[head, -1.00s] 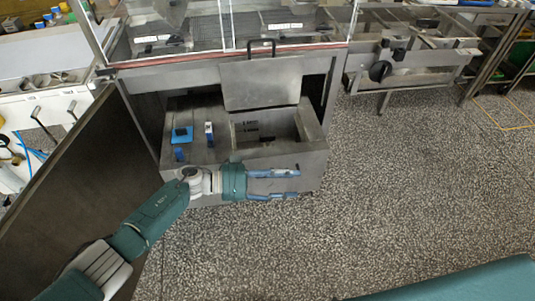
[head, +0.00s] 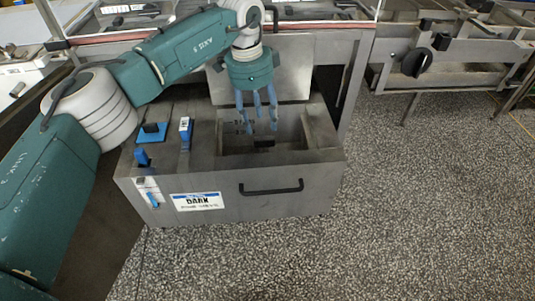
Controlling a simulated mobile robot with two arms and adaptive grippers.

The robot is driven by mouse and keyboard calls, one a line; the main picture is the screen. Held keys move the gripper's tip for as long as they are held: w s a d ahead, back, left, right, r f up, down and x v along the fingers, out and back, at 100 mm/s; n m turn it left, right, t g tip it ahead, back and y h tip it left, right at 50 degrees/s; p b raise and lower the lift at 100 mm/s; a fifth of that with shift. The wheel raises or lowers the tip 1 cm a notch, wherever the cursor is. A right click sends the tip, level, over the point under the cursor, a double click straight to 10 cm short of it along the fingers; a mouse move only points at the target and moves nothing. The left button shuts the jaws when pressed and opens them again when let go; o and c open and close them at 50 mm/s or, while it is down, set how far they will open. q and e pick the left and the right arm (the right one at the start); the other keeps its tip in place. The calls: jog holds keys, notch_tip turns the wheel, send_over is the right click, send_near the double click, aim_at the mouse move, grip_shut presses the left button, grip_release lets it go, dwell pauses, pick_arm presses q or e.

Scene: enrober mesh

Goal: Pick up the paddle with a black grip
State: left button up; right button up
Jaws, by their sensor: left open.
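My left gripper (head: 257,115) is open, with its blue fingers pointing down over the open well (head: 288,130) in the steel unit. A small black piece (head: 264,143) shows low in the well, just below the fingertips. It may be the black grip of the paddle, but the rest of its shape is too dark to make out. I see no gap closed on anything, and the fingers look empty. My right gripper is not in view.
The steel unit (head: 250,178) has a black front handle (head: 271,189) and a "DARK" label (head: 197,202). On its left top are a blue pad with a black block (head: 152,130) and a blue-and-white item (head: 185,128). A raised steel lid (head: 290,65) stands behind the well. Speckled floor (head: 420,210) is clear at right.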

aim_at(264, 140)
pick_arm(q)
jog(key=f, duration=0.3)
jog(key=d+f, duration=0.1)
jog(key=f, duration=0.5)
jog(key=shift+s+d, duration=0.15)
jog(key=shift+s, duration=0.1)
jog(key=c, duration=1.2)
